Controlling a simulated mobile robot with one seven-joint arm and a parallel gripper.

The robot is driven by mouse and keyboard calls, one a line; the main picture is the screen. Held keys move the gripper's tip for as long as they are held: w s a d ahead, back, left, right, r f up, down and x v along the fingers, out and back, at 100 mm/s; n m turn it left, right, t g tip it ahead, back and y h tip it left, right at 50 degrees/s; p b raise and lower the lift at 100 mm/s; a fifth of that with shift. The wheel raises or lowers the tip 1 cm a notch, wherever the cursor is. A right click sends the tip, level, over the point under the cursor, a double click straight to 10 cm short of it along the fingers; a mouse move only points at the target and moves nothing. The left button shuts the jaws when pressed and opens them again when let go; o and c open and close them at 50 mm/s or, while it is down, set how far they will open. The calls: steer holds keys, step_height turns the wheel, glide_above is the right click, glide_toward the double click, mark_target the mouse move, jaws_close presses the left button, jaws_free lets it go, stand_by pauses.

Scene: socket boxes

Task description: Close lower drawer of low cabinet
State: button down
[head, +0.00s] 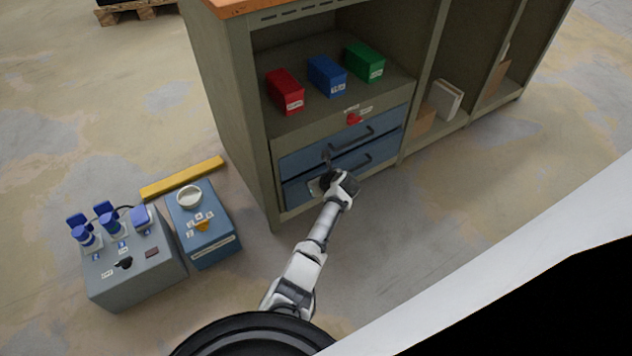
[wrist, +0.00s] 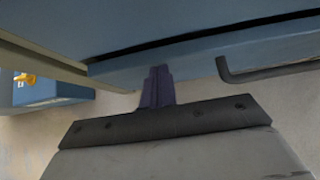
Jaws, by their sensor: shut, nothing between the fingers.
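The low cabinet (head: 262,165) has two blue drawers under an open shelf. The upper drawer (head: 297,160) looks flush with the frame. The lower drawer (head: 296,196) has a dark bar handle (head: 356,164), which also shows at right in the wrist view (wrist: 268,72). In the wrist view the lower drawer's front (wrist: 205,62) seems to stand slightly out, with a dark gap above it. My gripper (head: 327,160) is shut and empty at this front, left of the handle. Its fingertips (wrist: 157,72) appear at or very near the blue face; contact cannot be told.
Red (head: 285,92), blue (head: 327,76) and green boxes (head: 363,62) stand on the shelf above a red knob (head: 353,119). A grey socket box (head: 135,265), a blue box (head: 205,240) and a yellow bar (head: 182,178) lie on the floor at left. Floor right of my arm is clear.

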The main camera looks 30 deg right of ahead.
steer(key=shift+w, duration=1)
steer(key=shift+w+a+r, duration=0.1)
steer(key=shift+w+r, duration=0.05)
steer(key=shift+w, duration=0.15)
steer(key=shift+w+r, duration=0.1)
steer(key=shift+s+p, duration=0.4)
steer(key=shift+p, duration=0.1)
steer(key=s+d+r+p, duration=0.1)
steer(key=s+r+p, duration=0.5)
steer(key=s+p, duration=0.5)
steer(key=p, duration=0.2)
steer(key=shift+s+d+p, duration=0.2)
steer(key=shift+s+p, duration=0.05)
steer(key=shift+p, duration=0.1)
